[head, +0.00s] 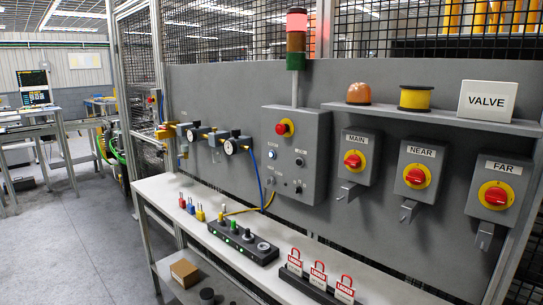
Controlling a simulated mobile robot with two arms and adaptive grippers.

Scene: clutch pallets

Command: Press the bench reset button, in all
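A grey control box (296,155) is fixed to the grey back panel. I cannot tell which control is the bench reset button. Neither of my grippers is in view.
Red-and-yellow switches marked MAIN (354,161), NEAR (416,176) and FAR (494,196) are on the right. Red padlocks with tags stand in a rack (315,283). A stack light (296,30) glows red on top. Small coloured padlocks (200,214) stand on the bench. Open floor (80,240) lies left.

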